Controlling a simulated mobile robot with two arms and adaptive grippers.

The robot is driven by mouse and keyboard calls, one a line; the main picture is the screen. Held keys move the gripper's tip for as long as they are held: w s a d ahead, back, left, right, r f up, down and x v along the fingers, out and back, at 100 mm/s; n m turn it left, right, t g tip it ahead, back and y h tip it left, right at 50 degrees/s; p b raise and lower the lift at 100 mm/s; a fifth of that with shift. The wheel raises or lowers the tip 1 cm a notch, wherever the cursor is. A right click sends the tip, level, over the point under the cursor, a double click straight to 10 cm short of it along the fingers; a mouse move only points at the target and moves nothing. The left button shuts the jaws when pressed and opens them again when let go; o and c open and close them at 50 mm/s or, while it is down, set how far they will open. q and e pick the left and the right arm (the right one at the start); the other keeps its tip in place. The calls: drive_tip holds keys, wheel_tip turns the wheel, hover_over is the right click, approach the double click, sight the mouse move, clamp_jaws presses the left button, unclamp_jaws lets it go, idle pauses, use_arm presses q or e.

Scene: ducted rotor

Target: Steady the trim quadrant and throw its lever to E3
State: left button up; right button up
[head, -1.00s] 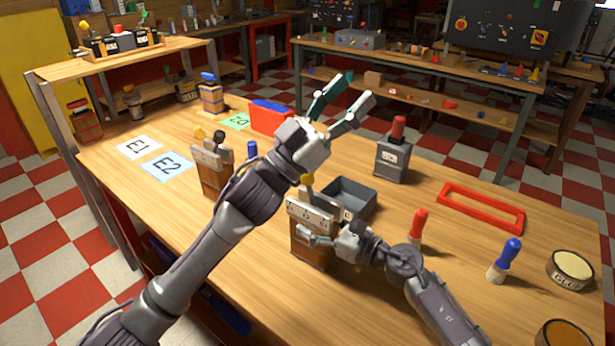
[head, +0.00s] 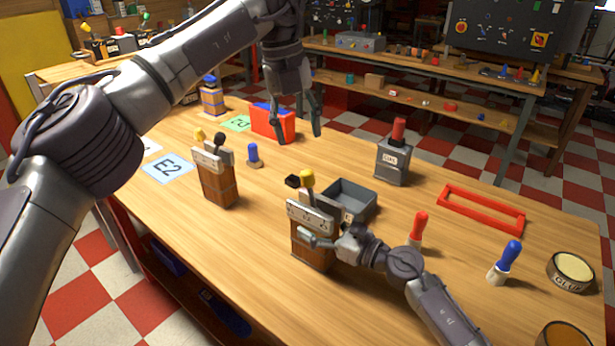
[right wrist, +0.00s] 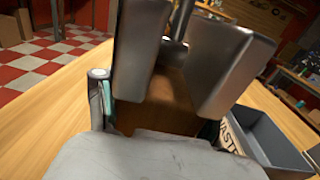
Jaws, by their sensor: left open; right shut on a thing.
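A wooden lever box with a grey metal top (head: 313,250), apparently the trim quadrant, stands upright on the bench. The right wrist view shows the brown body (right wrist: 155,100) and two metal plates close up. My left gripper (head: 299,135) is open and empty, pointing down, away from the lever.
A similar lever box (head: 217,185) stands to the left, near the E2 card (head: 167,167). A grey bin (head: 352,198) sits close behind the held box; its label shows in the right wrist view (right wrist: 232,138). A red and blue box (head: 272,122) is near my left gripper.

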sight(307, 172)
use_arm(q)
drive_tip(key=f, duration=0.3)
drive_tip(key=d+f, duration=0.1)
drive_tip(key=f, duration=0.3)
drive_tip(key=d+f, duration=0.1)
drive_tip(key=f, duration=0.3)
drive_tip(key=shift+w+f, duration=0.2)
clamp_jaws()
